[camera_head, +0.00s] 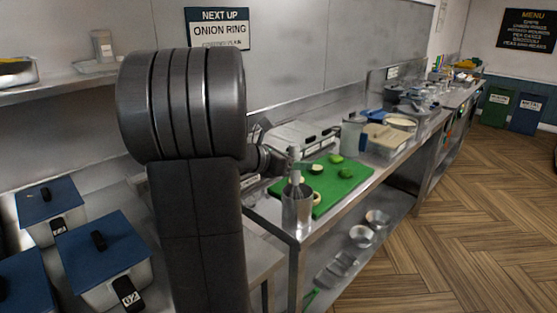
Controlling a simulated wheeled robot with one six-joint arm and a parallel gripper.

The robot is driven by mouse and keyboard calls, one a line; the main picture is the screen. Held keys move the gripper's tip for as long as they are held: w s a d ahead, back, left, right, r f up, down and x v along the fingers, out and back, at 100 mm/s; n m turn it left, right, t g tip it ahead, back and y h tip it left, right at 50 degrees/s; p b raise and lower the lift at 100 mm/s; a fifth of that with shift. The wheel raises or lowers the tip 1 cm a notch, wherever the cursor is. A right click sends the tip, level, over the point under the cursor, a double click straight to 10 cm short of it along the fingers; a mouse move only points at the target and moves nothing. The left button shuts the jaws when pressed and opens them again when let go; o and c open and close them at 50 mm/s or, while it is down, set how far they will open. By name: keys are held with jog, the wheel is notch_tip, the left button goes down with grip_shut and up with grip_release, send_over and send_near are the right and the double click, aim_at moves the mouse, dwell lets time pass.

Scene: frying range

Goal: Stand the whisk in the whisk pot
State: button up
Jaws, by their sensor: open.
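A steel cylindrical pot (297,207), which looks like the whisk pot, stands upright at the near corner of the steel counter, beside the green board. A slim pale upright shape (295,178) shows at its mouth; it looks like the whisk standing in the pot, but it is too small to be sure. My gripper (300,166) is open just above the pot, at the end of my arm reaching in from the left. My arm hides part of the counter behind it. I cannot tell whether the fingers touch the upright shape.
The green board (345,182) holds several cut vegetable pieces. Behind it are a white-grey appliance (300,136) and several containers along the counter. Metal bowls (362,236) sit on the lower shelf. Blue-lidded bins (103,254) stand at the left. The wooden floor at right is clear.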

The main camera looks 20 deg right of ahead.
jog(key=v, duration=1.3)
jog(key=shift+s, duration=0.1)
jog(key=x, duration=0.8)
jog(key=shift+d, duration=0.15)
dwell(0.3)
